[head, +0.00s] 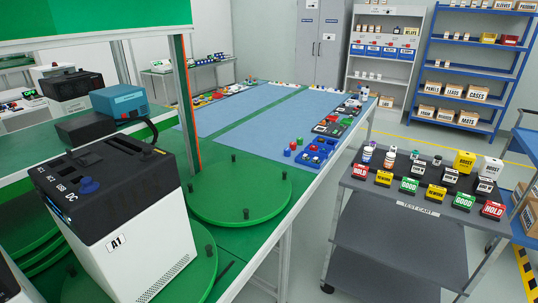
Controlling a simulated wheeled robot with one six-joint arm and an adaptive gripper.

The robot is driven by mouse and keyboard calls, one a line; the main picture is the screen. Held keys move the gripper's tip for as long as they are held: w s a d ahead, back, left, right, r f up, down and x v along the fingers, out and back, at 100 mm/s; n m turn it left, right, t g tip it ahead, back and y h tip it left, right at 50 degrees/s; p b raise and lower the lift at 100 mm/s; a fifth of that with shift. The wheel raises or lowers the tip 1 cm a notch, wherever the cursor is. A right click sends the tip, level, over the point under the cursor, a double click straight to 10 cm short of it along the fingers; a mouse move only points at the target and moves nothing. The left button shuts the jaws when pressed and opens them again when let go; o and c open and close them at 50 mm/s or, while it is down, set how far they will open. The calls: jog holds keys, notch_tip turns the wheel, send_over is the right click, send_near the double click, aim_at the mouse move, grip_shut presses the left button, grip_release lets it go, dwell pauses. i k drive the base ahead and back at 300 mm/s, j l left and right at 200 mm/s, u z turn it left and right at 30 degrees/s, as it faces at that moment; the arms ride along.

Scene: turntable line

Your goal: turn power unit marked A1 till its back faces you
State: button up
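The power unit marked A1 (140,235) stands in the left foreground, a white box with a black top and a black strip of white-lettered labels, one reading "DC". A blue knob or plug (89,186) is on this strip. The white side facing me carries the A1 label (116,243) and a patch of small vent holes at its lower right. The far sides are hidden, and I cannot tell which is the back. The unit is on a green turntable (205,268) with dark upright pegs at its rim. My gripper is not in view.
An empty green turntable (240,195) with dark pegs lies behind A1. A blue-topped device (120,102) with a cable stands behind too. Part of another unit (10,285) shows at the lower left edge. A grey test cart (405,205) with cards stands right across a floor gap.

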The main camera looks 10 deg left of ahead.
aim_at(132, 234)
jog(key=l+u, duration=0.15)
jog(key=u, duration=0.85)
jog(key=k+j, duration=0.05)
